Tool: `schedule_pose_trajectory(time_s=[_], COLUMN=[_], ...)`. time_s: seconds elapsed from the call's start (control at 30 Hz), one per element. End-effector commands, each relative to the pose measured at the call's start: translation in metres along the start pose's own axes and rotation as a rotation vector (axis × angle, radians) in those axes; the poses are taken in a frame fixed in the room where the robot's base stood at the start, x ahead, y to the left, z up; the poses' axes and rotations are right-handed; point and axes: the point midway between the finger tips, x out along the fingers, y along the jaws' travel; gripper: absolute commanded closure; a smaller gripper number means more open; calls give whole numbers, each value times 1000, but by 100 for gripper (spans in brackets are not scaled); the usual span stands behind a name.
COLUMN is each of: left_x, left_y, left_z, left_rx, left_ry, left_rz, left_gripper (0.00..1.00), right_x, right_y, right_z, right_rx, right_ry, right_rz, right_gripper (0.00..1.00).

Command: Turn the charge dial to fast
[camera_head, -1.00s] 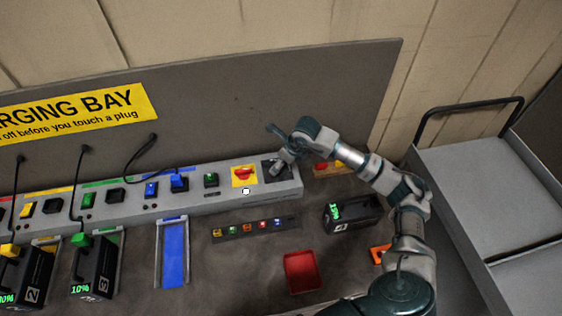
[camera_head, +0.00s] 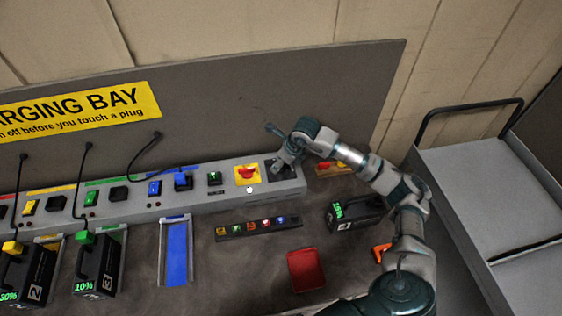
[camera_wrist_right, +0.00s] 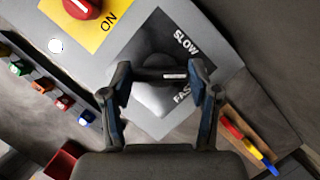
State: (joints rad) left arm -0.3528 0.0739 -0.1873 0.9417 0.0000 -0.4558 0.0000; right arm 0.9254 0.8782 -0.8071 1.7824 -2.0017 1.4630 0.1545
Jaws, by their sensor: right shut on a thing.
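The charge dial (camera_wrist_right: 160,78) is a dark bar-like knob on a grey round base, set on a black plate (camera_wrist_right: 168,38) with the words SLOW and FAST. Its white mark points to the plate's lettered side, between the two words in the right wrist view. My right gripper (camera_wrist_right: 161,82) is shut on the dial, one finger at each end of the bar. In the head view, my right gripper (camera_head: 284,163) reaches down onto the right end of the grey console (camera_head: 130,208) and hides most of the dial. My left gripper is not in view.
A red rotary switch (camera_head: 247,174) on a yellow plate sits just left of the dial. A strip of coloured buttons (camera_head: 259,227), a red tray (camera_head: 306,270) and a black battery (camera_head: 357,213) lie in front. Red, yellow and blue pieces (camera_wrist_right: 248,142) lie beside the console.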

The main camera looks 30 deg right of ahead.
Motion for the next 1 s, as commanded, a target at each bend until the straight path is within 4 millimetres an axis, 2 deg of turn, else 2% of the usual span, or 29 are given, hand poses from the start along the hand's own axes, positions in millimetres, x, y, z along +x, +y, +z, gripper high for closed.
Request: schedule_pose_trajectory(time_s=[0.27,0.47,1.0], left_x=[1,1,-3], left_y=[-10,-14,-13], left_z=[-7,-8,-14], left_rx=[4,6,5], left_ry=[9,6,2], left_rz=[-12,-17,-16], left_gripper=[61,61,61], right_x=[4,4,5], right_y=[1,2,4], right_z=[-4,-4,-3], right_rx=[22,107,513], right_ry=[12,12,13], right_rz=[-5,-40,-212], right_gripper=[74,74,74])
